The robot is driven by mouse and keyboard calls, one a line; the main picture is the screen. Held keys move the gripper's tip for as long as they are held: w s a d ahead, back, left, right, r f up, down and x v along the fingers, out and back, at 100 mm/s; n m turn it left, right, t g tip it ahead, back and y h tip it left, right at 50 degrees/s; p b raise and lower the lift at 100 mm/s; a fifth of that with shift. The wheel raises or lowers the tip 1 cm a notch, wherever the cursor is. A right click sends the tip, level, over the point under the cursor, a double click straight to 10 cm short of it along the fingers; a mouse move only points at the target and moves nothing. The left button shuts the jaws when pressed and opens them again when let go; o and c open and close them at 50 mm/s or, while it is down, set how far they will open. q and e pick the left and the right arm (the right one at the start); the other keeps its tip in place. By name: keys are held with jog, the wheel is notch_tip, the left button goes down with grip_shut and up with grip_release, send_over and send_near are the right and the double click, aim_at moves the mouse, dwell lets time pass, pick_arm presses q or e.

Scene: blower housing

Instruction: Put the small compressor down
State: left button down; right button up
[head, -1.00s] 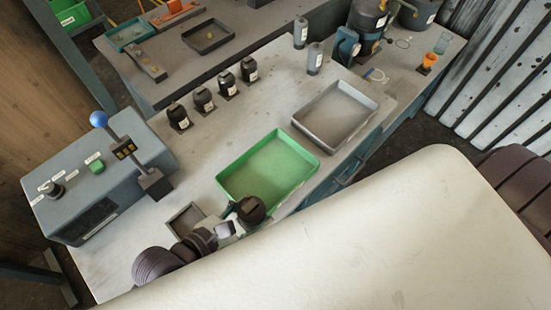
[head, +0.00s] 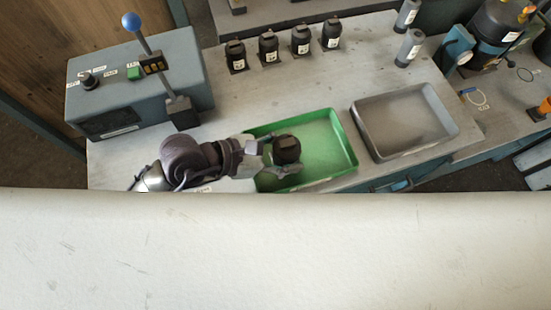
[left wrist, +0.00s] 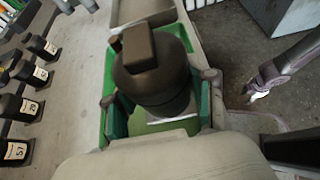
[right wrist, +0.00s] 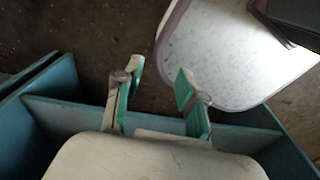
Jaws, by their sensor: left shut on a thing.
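The small compressor, a dark rounded body with a blocky top, is held in my left gripper (head: 283,158). It shows in the head view (head: 287,149) and large in the left wrist view (left wrist: 152,70). My left gripper's fingers are on either side of it, shut on it. The compressor is upright over the left part of the green tray (head: 345,150). I cannot tell whether its base touches the tray floor. My right gripper (right wrist: 160,82) is open and empty in the right wrist view, away from the worktable, above the floor.
A grey tray (head: 440,95) stands right of the green tray. Several similar dark compressors (head: 301,40) stand in a row behind. A control box (head: 130,80) with a blue-knobbed lever stands at the left. Two grey cylinders (head: 409,48) stand at the back right.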

aim_at(277, 149)
pick_arm(q)
jog(key=shift+w+a+f+b, duration=0.8)
jog(key=shift+w+a+f, duration=0.1)
jog(key=shift+w+f, duration=0.15)
jog(key=shift+w+a, duration=0.25)
jog(key=shift+a, duration=0.15)
notch_tip(277, 149, down, 4)
jog(key=b, duration=0.4)
jog(key=shift+d, duration=0.1)
jog(key=shift+r, duration=0.1)
pick_arm(e)
notch_tip(277, 149, down, 7)
jog(key=shift+w+d+r, duration=0.2)
jog(key=shift+w+d, duration=0.05)
jog(key=shift+w, duration=0.1)
pick_arm(q)
jog(key=c, duration=0.8)
grip_release()
jog(key=shift+s+f, duration=0.1)
jog(key=shift+f, duration=0.15)
jog(key=o, duration=0.4)
jog(key=shift+o, duration=0.2)
pick_arm(e)
jog(key=shift+d, duration=0.45)
